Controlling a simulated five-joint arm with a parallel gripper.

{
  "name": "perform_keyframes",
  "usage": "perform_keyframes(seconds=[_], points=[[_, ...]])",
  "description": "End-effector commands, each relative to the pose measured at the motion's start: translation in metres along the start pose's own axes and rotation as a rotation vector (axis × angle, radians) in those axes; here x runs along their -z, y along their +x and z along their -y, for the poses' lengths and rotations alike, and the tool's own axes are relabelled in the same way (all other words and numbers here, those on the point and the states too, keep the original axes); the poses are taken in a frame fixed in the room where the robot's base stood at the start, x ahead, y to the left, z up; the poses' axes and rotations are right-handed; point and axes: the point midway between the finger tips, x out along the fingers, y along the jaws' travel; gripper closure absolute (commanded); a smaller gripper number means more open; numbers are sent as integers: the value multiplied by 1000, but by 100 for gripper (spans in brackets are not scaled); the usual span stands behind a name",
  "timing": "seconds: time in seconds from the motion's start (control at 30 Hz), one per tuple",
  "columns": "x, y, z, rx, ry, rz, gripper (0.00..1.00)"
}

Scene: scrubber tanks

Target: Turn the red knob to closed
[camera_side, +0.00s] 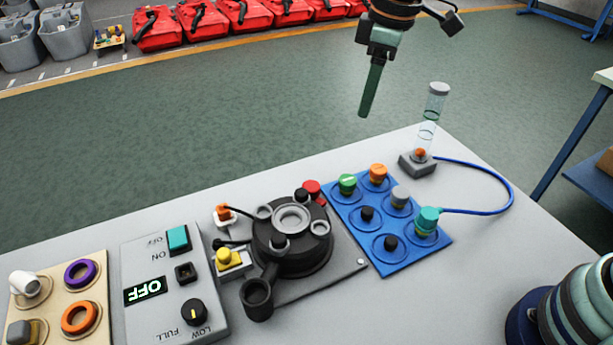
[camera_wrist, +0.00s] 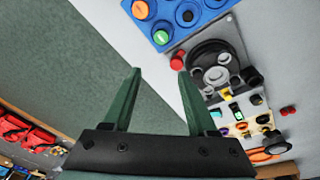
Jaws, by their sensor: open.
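The red knob (camera_side: 312,187) sits at the back edge of the round dark grey device (camera_side: 292,245) on the grey table, beside a small black part. In the wrist view the red knob (camera_wrist: 177,63) shows just beyond my right fingertip. Its open or closed position cannot be made out. My gripper (camera_side: 368,112) hangs in the air above and behind the table, over the green floor, apart from the knob. In the wrist view my gripper (camera_wrist: 159,72) is open, with nothing between its two green fingers.
A blue board (camera_side: 385,225) with coloured caps stands right of the device. A grey control box (camera_side: 172,280) and a beige board (camera_side: 55,305) are at left. A clear tube (camera_side: 431,112) stands upright at the back right, with a blue hose near it.

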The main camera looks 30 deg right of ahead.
Motion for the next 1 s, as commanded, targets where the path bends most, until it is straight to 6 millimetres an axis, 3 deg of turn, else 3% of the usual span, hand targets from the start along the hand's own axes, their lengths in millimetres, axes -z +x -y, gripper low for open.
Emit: perform_keyframes(seconds=[0.2,0.4,0.67,1.0], points=[[49,48,22,64,-236,78,42],[71,76,38,97,-362,113,42],[73,94,42,105,-390,121,42],[63,155,47,106,-387,123,42]])
